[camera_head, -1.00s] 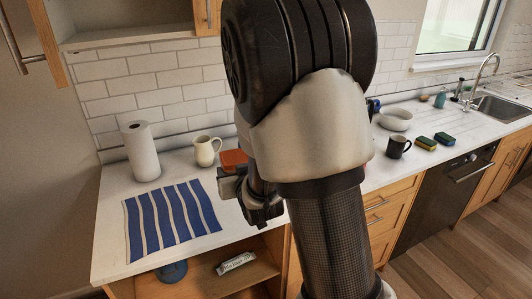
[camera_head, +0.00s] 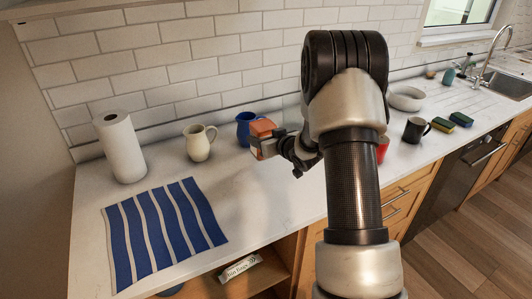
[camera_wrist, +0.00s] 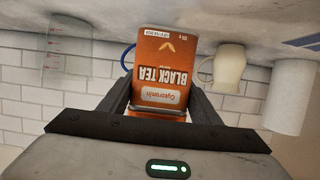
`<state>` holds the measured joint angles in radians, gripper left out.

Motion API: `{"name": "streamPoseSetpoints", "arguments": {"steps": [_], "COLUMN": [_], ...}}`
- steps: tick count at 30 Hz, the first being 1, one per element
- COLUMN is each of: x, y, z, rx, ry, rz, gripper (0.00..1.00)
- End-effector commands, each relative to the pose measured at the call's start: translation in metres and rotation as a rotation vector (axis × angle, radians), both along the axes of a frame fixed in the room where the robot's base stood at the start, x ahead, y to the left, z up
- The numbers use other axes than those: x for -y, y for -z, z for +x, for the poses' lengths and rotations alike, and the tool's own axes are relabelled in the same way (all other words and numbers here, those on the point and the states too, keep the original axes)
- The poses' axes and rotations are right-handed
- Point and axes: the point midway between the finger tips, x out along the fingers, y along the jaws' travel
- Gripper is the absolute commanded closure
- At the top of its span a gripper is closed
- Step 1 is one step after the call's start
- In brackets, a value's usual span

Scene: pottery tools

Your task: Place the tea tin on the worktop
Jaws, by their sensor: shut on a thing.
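The tea tin (camera_head: 262,131) is an orange box held out over the worktop (camera_head: 255,195), in front of the blue jug (camera_head: 244,124). In the wrist view the tin (camera_wrist: 160,68) shows its "Black Tea" label upside down, between the fingers. My gripper (camera_head: 279,146) is shut on the tin; its dark fingers also show in the wrist view (camera_wrist: 158,100). The tin's base points toward the worktop. I cannot tell whether it touches the surface or hangs just above it.
A cream jug (camera_head: 198,143) and paper roll (camera_head: 120,148) stand left of the tin, behind a striped cloth (camera_head: 165,232). A clear measuring jug (camera_wrist: 67,62) shows in the wrist view. A black mug (camera_head: 415,130) stands right. The worktop before the tin is clear.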

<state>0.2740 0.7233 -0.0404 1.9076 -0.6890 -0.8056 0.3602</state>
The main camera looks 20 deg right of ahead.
Motion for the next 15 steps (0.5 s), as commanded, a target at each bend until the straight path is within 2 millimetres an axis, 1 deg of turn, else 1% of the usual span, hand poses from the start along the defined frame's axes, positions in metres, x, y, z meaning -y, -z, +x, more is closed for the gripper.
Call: {"name": "streamPoseSetpoints", "arguments": {"steps": [1,7,12,15], "x": [0.0,0.0,0.0,0.0], "y": [0.006,0.021,0.046,0.05], "z": [0.0,0.0,0.0,0.0], "rx": [0.001,0.001,0.001,0.004], "ry": [0.0,0.001,0.001,0.0], "rz": [0.001,-0.001,0.0,-0.001], "gripper": [0.76,0.76,0.76,0.76]}}
